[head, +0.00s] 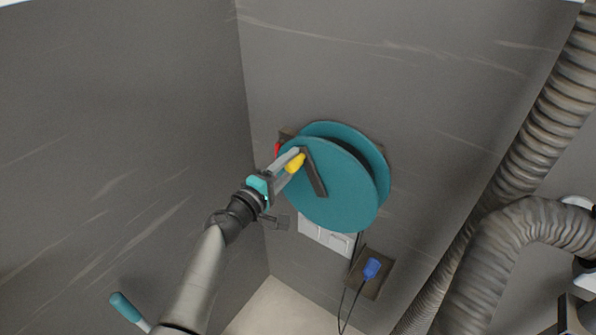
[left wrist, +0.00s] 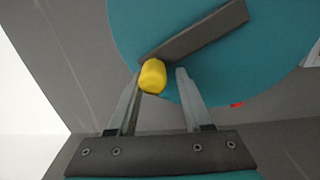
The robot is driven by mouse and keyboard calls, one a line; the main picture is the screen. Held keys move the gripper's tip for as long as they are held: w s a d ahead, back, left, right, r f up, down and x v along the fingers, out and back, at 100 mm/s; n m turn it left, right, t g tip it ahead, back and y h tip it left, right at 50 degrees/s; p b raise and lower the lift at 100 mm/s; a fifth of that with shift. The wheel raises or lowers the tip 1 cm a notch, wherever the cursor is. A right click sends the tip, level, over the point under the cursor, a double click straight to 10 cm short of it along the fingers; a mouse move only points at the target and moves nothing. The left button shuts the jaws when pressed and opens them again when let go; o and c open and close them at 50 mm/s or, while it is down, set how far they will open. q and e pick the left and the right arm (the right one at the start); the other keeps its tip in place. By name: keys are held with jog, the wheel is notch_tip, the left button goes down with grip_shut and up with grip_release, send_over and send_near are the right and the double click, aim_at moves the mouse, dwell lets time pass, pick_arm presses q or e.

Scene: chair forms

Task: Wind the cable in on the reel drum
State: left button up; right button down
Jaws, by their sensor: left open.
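The reel drum (head: 335,195) is a teal disc pair mounted on the grey wall. Its dark crank arm (head: 314,173) carries a yellow knob (head: 295,163). My left gripper (head: 290,167) is open at the knob. In the left wrist view the knob (left wrist: 153,76) shows at the fingertips, closer to the left finger and overlapping it; I cannot tell if they touch. The crank arm (left wrist: 200,32) slants up to the right there. The black cable (head: 353,270) hangs below the drum, by a blue plug (head: 372,268). My right gripper is not in view.
A white wall plate (head: 327,238) sits below the drum. A brown plate (head: 377,283) is behind the plug. Thick ribbed hoses (head: 515,235) run along the right side. The left wall (head: 120,130) is bare and meets the reel's wall in a corner.

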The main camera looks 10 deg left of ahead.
pick_arm(q)
jog(key=shift+w+a+f+b, duration=0.25)
jog(key=shift+a+f+b, duration=0.2)
jog(key=shift+a+f, duration=0.3)
jog(key=shift+d+r, duration=0.1)
jog(key=shift+d, duration=0.05)
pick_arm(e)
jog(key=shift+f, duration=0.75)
pick_arm(q)
jog(key=a+f+b, duration=0.1)
jog(key=f+b, duration=0.1)
jog(key=w+a+f+b, duration=0.1)
jog(key=b, duration=0.2)
jog(key=shift+a+f, duration=0.3)
jog(key=shift+f, duration=0.05)
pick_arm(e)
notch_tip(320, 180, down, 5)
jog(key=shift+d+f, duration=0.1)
